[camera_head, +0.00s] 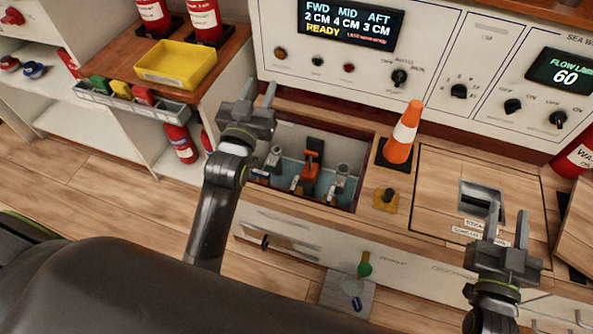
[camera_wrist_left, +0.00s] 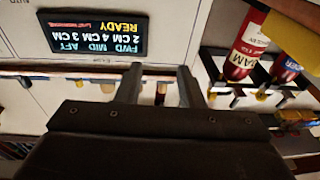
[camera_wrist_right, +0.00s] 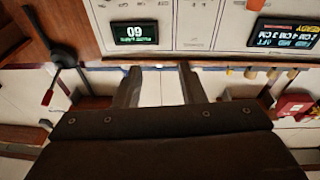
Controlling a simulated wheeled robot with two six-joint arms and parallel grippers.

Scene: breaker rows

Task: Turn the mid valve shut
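An open recess (camera_head: 357,205) in the counter holds three valve fittings in a row. The middle one has an orange upright part (camera_head: 313,158) and an orange lower part. The left fitting (camera_head: 273,158) and right fitting (camera_head: 342,176) have grey tops, with small blue parts low in front. No valve labels are readable. My left gripper (camera_head: 258,92) is open and empty, above and behind the recess's left end; it also shows in the left wrist view (camera_wrist_left: 158,84). My right gripper (camera_head: 505,229) is open and empty over the counter's right side, also in the right wrist view (camera_wrist_right: 160,84).
An orange cone (camera_head: 403,133) and a yellow-based black knob (camera_head: 385,198) stand right of the recess. A wooden hatch (camera_head: 445,185) lies further right. A panel display (camera_head: 352,20) reads FWD 2, MID 4, AFT 3 CM, READY. A yellow bin (camera_head: 177,64) sits on the left shelf.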

